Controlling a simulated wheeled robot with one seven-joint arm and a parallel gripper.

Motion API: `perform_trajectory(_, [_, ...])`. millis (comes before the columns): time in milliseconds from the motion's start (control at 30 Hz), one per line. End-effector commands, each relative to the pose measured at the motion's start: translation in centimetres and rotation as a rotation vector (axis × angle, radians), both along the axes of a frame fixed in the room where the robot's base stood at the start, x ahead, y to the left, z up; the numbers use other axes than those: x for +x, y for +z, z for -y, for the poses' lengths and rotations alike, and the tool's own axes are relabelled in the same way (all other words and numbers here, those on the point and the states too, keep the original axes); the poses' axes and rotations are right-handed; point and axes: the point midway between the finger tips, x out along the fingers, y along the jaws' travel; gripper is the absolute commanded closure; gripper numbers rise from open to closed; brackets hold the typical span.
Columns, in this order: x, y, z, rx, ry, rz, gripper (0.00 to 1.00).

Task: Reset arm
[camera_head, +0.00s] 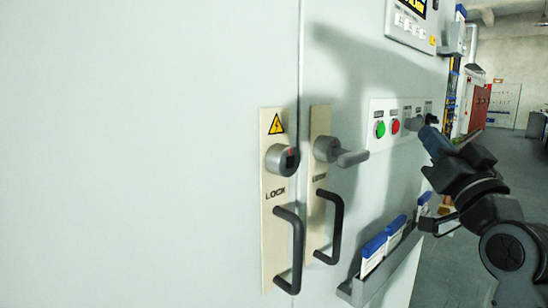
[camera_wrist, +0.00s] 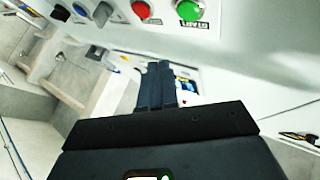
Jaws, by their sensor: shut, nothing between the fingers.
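My gripper (camera_head: 428,134) is at the right of the head view, at the end of my dark arm, close to the button panel (camera_head: 376,146) on the grey cabinet. In the wrist view its two dark fingers (camera_wrist: 157,70) lie side by side, shut and empty. The panel carries a green button (camera_head: 380,129), a red button (camera_head: 395,126) and knobs to their right. In the wrist view the green button (camera_wrist: 189,10) and red button (camera_wrist: 141,9) sit at the top edge, apart from the fingers. I cannot tell the exact gap between my fingertips and the panel.
The cabinet front (camera_head: 150,150) has a lock plate (camera_head: 272,240) with a black handle (camera_head: 295,250), and a second handle (camera_head: 335,225) beside it. A grey document tray (camera_head: 352,292) juts out below the panel. Open floor (camera_head: 450,275) lies at the right.

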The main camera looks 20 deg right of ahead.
Motion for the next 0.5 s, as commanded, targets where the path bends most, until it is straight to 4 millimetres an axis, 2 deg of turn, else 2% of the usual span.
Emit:
perform_trajectory(133, [0.0, -0.4, -0.2, 0.003, 0.001, -0.004, 1.00])
perform_trajectory(233, [-0.1, -2.3, -1.0, 0.017, 0.006, -0.027, 1.00])
perform_trajectory(367, [-0.9, -6.9, -3.0, 0.046, 0.011, -0.081, 1.00])
perform_trajectory(500, [-2.7, -12.5, -6.0, 0.072, 0.021, -0.156, 1.00])
